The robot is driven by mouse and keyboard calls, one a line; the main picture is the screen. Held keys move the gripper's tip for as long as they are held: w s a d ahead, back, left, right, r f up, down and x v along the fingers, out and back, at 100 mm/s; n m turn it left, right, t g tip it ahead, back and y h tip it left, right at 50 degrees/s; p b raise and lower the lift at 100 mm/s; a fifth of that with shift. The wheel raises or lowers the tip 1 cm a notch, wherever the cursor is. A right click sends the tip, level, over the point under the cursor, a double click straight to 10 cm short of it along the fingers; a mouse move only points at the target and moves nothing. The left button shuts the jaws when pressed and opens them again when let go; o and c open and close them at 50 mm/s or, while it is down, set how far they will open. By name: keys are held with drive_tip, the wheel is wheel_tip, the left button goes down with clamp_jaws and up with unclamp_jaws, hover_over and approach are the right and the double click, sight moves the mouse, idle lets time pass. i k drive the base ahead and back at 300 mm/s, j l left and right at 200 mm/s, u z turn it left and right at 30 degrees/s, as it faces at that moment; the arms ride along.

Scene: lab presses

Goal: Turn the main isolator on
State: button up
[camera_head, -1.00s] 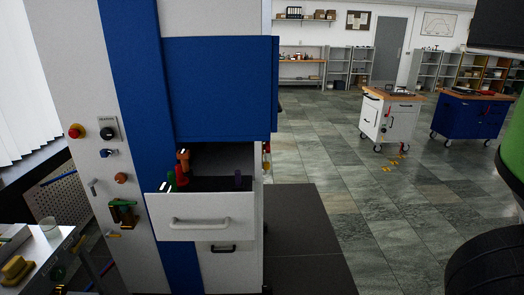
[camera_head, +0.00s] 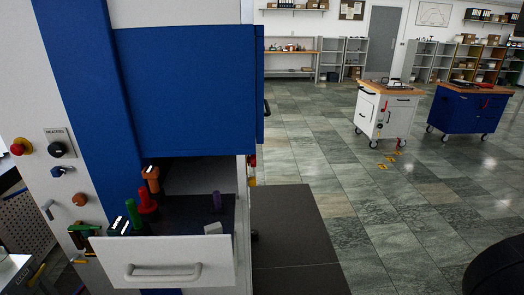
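A tall white and blue press cabinet (camera_head: 75,100) fills the left of the view. My gripper is not in view.
An open drawer (camera_head: 175,262) juts from the cabinet, holding red, green, orange and purple handled items. A dark mat (camera_head: 290,230) lies beside it. A white trolley (camera_head: 388,112) and a blue trolley (camera_head: 465,110) stand farther right.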

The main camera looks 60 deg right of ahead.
sight(251, 159)
drive_tip(key=i+l+z, duration=0.15)
drive_tip(key=l, duration=0.25)
drive_tip(key=l+z, duration=0.1)
drive_tip(key=l, duration=0.3)
drive_tip(key=i+l+z, duration=0.15)
drive_tip(key=l, duration=0.2)
drive_tip(key=i+l+z, duration=0.15)
drive_tip(key=l, duration=0.2)
